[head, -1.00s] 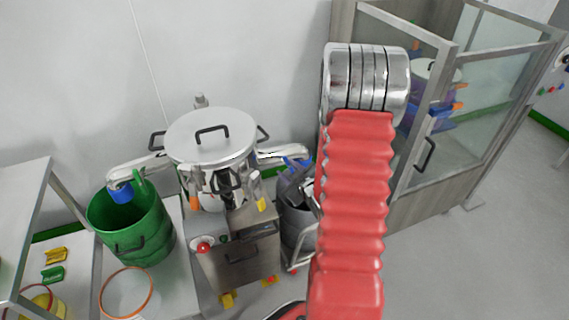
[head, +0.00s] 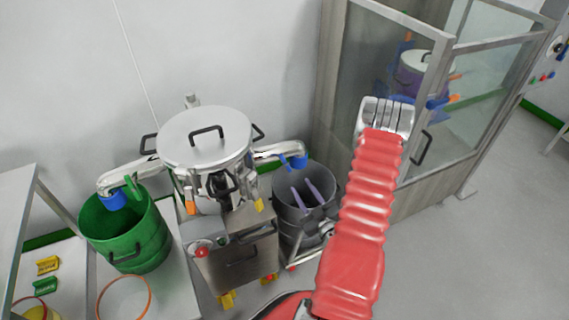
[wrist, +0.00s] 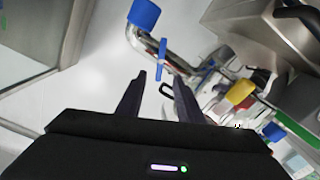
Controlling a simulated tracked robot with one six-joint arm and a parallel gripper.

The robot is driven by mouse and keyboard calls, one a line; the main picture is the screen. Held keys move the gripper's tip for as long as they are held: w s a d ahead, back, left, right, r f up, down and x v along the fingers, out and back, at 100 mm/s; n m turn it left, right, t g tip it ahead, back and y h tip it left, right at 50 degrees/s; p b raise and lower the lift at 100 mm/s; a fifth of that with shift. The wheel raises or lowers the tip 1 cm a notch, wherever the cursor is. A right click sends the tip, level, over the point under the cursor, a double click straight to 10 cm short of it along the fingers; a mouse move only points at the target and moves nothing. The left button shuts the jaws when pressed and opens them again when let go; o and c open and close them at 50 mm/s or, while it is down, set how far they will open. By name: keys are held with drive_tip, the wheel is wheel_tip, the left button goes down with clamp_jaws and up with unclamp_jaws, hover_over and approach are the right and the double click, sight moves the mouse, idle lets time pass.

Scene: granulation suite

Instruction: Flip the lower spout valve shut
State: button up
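A steel pot (head: 200,155) with a lid has a spout on each side. The right spout (head: 268,151) ends in a blue cap (head: 299,161) above a grey bin (head: 288,226). Its blue valve handle (head: 284,161) shows larger in the wrist view (wrist: 162,54), lying at an angle across the bent pipe (wrist: 180,66). The left spout (head: 135,172) has a green handle (head: 132,187) and a blue end above a green bucket (head: 128,238). My gripper (wrist: 159,78) is open and empty, its dark fingers apart and short of the blue handle. In the head view my fingers (head: 304,190) show below the right spout.
A glass-panelled enclosure (head: 415,135) stands at right behind my arm. A steel cabinet (head: 240,262) sits under the pot. Yellow and green tags (head: 47,266) lie on the left surface. The floor (head: 470,260) at right is open.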

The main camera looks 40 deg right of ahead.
sight(286, 164)
drive_tip(key=shift+w, duration=0.2)
drive_tip(key=x, duration=1.3)
drive_tip(key=shift+w, duration=0.3)
clamp_jaws()
